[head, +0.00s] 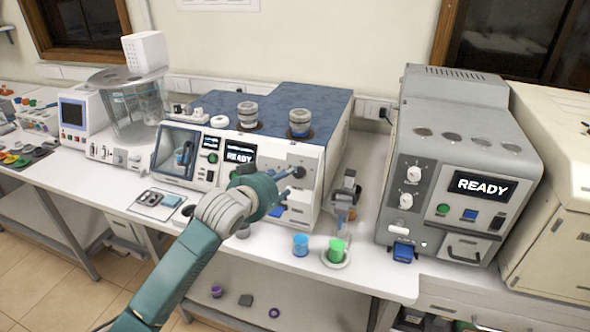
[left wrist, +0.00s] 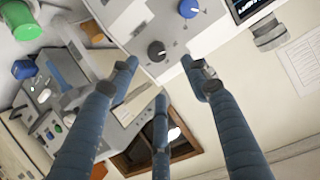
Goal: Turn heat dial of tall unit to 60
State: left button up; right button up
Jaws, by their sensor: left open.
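The white unit with the blue top (head: 307,101) stands mid-bench and shows READY. Its front panel carries a black dial (head: 299,172), seen in the left wrist view as a black knob (left wrist: 156,51) beside a blue knob (left wrist: 189,8). My left gripper (head: 291,183) is open and empty in front of this panel. In the left wrist view its three fingers (left wrist: 160,76) spread below the black knob, apart from it as far as I can see. A taller grey unit (head: 470,140) on the right has two white dials, the upper one (head: 413,173) clear of my arm. Dial markings are too small to read.
A blue cup (head: 300,245), a green cup (head: 337,250) on a dish and a small grey stand (head: 345,190) stand between the two units. Two jars, one a grey jar (head: 247,113), sit on the white unit's top. A cream cabinet (head: 555,190) stands at the right.

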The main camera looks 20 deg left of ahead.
aim_at(298, 172)
pick_arm(q)
jog(key=p+x, duration=0.2)
jog(key=x, duration=0.7)
jog(key=shift+d+p, duration=0.15)
jog(key=shift+p, duration=0.15)
jog(key=shift+w+d+f, duration=0.1)
jog(key=shift+w+f, duration=0.2)
jog(key=shift+w, duration=0.25)
pick_arm(e)
jog(key=r, duration=0.1)
jog(key=d+r, duration=0.1)
jog(key=r, duration=0.1)
jog(key=shift+w+d, duration=0.1)
jog(key=shift+d, duration=0.2)
jog(key=shift+a, duration=0.1)
pick_arm(q)
jog(key=shift+c, duration=1.1)
jog(key=c, duration=0.9)
pick_arm(e)
jog(key=shift+a, duration=0.5)
